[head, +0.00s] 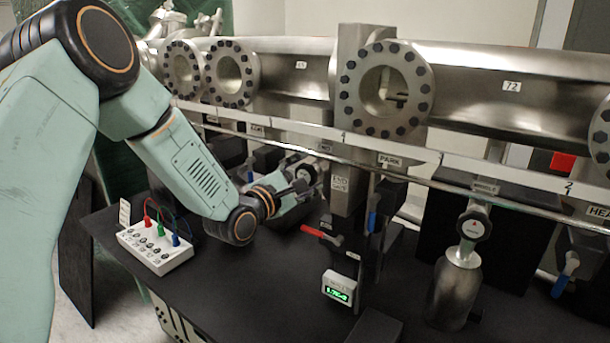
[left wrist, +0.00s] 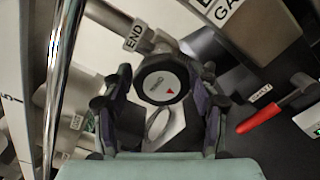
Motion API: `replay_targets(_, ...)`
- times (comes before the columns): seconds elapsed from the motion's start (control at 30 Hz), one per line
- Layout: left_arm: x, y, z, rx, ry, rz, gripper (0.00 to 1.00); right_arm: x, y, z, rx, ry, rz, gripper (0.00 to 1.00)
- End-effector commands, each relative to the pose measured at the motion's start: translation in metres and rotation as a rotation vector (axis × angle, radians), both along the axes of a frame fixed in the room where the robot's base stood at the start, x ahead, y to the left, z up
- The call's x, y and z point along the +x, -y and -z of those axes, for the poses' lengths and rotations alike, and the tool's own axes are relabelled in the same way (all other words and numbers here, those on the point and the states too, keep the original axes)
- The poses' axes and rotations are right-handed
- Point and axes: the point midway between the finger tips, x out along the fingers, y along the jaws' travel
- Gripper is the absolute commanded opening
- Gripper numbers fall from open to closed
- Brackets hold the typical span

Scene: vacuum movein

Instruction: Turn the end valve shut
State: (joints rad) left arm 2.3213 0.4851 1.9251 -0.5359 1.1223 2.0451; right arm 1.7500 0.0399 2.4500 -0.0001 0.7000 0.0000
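In the head view the knob (head: 306,174) is small, below the rail. My left gripper (left wrist: 162,90) is in front of it with its fingers apart, one on each side of the knob. The gap at the fingertips is narrow, and I cannot tell whether they touch the rim. In the head view my left gripper (head: 297,184) reaches the knob and partly covers it. My right gripper is out of view.
A red-handled lever (head: 322,235) is close to the right of the gripper. A small green-lit display (head: 340,288) and a white box with coloured plugs (head: 155,247) stand on the black bench. Another round valve (head: 473,226) is at the right. A long rail crosses above.

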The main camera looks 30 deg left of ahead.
Motion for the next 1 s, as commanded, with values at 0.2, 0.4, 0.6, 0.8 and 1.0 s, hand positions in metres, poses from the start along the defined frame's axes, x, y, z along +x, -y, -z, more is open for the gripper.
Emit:
replay_targets(0.2, 0.0000, 0.0003, -0.0002, 0.001, 0.001, 0.001, 0.38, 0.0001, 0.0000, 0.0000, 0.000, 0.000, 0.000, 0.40)
replay_targets(0.4, -0.0001, 0.0002, 0.0000, 0.000, -0.001, 0.001, 0.21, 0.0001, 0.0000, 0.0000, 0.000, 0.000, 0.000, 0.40)
replay_targets(0.6, 0.0000, -0.0004, 0.0004, 0.008, 0.000, -0.002, 0.18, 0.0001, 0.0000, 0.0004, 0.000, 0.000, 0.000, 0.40)
replay_targets(0.8, -0.0001, -0.0007, 0.0007, 0.067, 0.009, -0.002, 0.18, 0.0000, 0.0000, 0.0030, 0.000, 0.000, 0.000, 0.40)
replay_targets(1.0, -0.0001, -0.0008, 0.0014, 0.205, 0.028, -0.003, 0.18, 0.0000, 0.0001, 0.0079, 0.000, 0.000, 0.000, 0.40)
